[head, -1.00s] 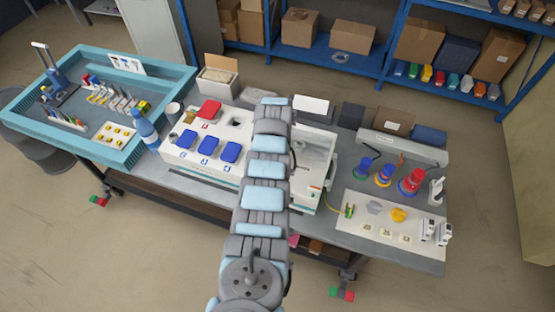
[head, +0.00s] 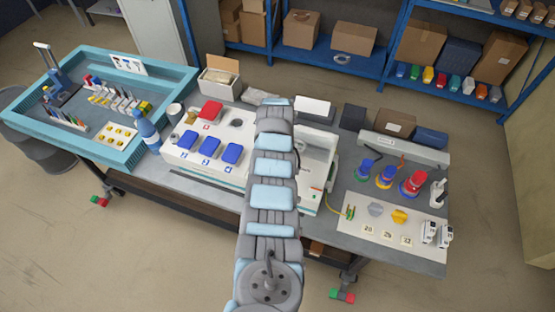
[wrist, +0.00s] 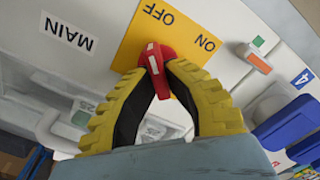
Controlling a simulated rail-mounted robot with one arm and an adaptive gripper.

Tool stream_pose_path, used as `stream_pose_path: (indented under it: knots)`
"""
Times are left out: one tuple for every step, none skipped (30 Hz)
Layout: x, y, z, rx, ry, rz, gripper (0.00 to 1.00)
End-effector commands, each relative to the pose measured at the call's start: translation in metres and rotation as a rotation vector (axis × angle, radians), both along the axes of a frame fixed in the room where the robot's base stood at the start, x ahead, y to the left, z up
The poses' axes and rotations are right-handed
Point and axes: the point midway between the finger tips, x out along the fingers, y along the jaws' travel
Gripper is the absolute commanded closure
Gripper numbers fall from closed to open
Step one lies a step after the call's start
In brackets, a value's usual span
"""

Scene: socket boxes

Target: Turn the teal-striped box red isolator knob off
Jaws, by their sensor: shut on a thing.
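The red isolator knob (wrist: 157,68) sits on a yellow plate (wrist: 182,35) marked OFF and ON in the wrist view. Its white-marked end points up toward the side of the OFF label. My gripper (wrist: 158,88) has its yellow-and-black fingers closed on the knob from both sides. In the head view the white box (head: 195,168) with blue and red covers stands left of my arm. The knob and my gripper are hidden behind my arm there. I cannot make out a teal stripe beside the knob.
A small red-orange switch (wrist: 258,62) and blue covers (wrist: 285,122) lie right of the knob in the wrist view. A MAIN label (wrist: 68,34) is at left. In the head view, a teal tray (head: 130,160) stands left and coloured plugs (head: 385,178) stand right.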

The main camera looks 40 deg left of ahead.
Motion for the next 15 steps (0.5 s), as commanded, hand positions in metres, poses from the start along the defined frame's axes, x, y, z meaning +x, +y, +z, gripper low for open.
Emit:
stream_pose_path:
  knots:
    - [-0.0003, -0.0005, -0.0015, -0.001, 0.001, 0.000, 1.00]
    - [-0.0003, -0.0005, -0.0015, -0.001, 0.001, 0.000, 1.00]
    - [-0.0003, -0.0005, -0.0014, -0.001, 0.001, 0.000, 1.00]
    - [-0.0003, -0.0005, -0.0014, -0.001, 0.001, -0.001, 1.00]
    - [-0.0003, -0.0005, -0.0014, -0.001, 0.000, -0.001, 1.00]
    - [-0.0002, -0.0005, -0.0013, -0.001, 0.000, -0.001, 1.00]
    - [-0.0002, -0.0005, -0.0013, -0.001, 0.000, -0.001, 1.00]
    - [-0.0002, -0.0005, -0.0013, -0.001, 0.000, -0.001, 0.82]
    - [-0.0002, -0.0005, -0.0012, -0.001, 0.000, -0.001, 0.71]
    - [-0.0001, -0.0004, -0.0011, -0.001, 0.000, -0.001, 0.62]
    - [0.0000, -0.0003, -0.0009, 0.000, 0.000, -0.001, 0.60]
    - [0.0000, -0.0003, -0.0008, 0.000, 0.000, -0.001, 0.60]
    - [-0.0001, -0.0002, -0.0007, 0.000, 0.000, -0.001, 0.60]
    - [0.0000, -0.0002, -0.0006, 0.000, 0.000, -0.001, 0.60]
    - [-0.0001, -0.0002, -0.0005, 0.000, 0.000, -0.001, 0.60]
